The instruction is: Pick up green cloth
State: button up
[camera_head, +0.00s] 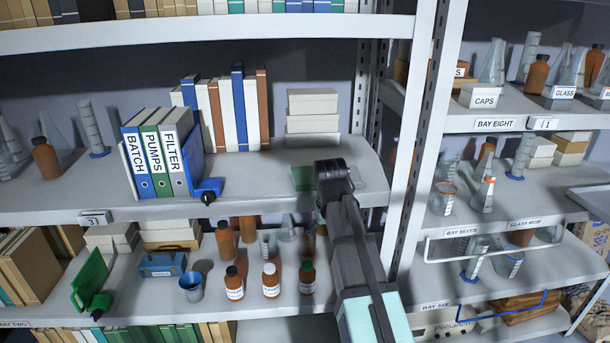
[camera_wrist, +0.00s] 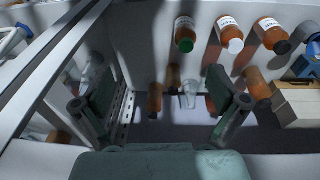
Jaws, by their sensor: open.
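A small flat green patch, which looks like the green cloth (camera_head: 303,178), lies on the middle shelf (camera_head: 255,175) in front of a stack of white boxes. My gripper (camera_head: 335,180) is just to the right of the patch in the head view and hides part of the area around it. I cannot tell whether they touch. In the wrist view my gripper (camera_wrist: 162,108) shows two fingers set wide apart with nothing between them. I cannot make out the cloth in the wrist view.
White boxes (camera_head: 312,110) stand behind the cloth. Binders (camera_head: 157,152) and a blue object (camera_head: 207,187) are to its left. A metal upright (camera_head: 419,100) stands to the right. Brown bottles (camera_head: 270,280) stand on the shelf below and appear upside down in the wrist view (camera_wrist: 229,34).

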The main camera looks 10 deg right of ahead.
jog(key=w+a+r+t+p, duration=0.1)
jog(key=w+a+r+p, duration=0.15)
jog(key=r, duration=1.15)
jog(key=w+a+r+t+p, duration=0.2)
jog(key=r+p, duration=0.2)
jog(key=r, duration=1.1)
jog(key=p, duration=0.2)
send_over(306, 177)
jog(key=s, duration=0.3)
jog(key=shift+n+y, duration=0.4)
notch_tip(306, 177, down, 11)
jog(key=shift+w+a+f, duration=0.1)
jog(key=shift+w+f, duration=0.05)
jog(key=shift+p+x, duration=1)
jog(key=shift+x, duration=1.6)
jog(key=shift+w, duration=0.1)
jog(key=c, duration=1)
